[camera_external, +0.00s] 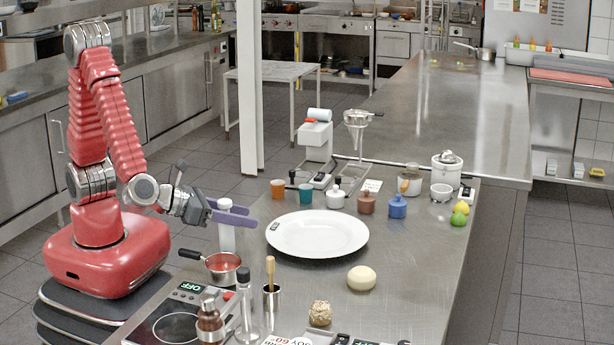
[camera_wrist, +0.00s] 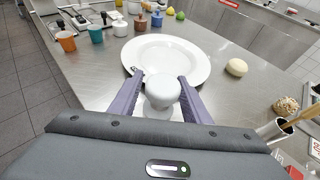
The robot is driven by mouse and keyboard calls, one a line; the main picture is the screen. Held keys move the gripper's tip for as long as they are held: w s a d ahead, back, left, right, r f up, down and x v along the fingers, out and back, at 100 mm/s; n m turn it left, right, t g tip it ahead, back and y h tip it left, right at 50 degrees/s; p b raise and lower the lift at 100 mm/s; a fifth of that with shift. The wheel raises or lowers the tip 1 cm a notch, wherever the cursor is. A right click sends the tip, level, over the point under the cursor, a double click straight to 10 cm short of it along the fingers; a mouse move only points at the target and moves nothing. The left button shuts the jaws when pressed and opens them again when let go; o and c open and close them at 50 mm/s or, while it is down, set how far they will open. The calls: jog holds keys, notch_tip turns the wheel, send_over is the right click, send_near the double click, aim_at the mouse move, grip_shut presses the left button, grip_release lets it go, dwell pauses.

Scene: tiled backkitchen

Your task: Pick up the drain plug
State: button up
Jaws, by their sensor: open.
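The drain plug, which I take to be the white upright post with a rounded knob (camera_external: 227,239), stands on the steel counter left of the plate. Its knob also shows in the wrist view (camera_wrist: 162,88), between my two purple fingers. My gripper (camera_external: 250,215) is open, its fingers level and just under the knob. In the wrist view the fingers (camera_wrist: 160,76) lie one on each side of the plug, with the tips a little past it. I cannot tell whether either finger touches it. The lower part of the plug is mostly hidden in the wrist view.
A large white plate (camera_external: 317,246) lies just beyond the fingertips. A red-filled saucepan (camera_external: 222,268) stands close in front of the plug. A glass bottle (camera_external: 247,303) and a steel cup with a brush (camera_external: 271,300) are nearer. Orange (camera_external: 278,189) and teal (camera_external: 305,194) cups stand behind.

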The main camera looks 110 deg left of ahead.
jog(key=c, duration=1)
jog(key=shift+r, duration=0.15)
notch_tip(320, 180, up, 10)
jog(key=shift+f, duration=0.1)
dwell(0.3)
dwell(0.4)
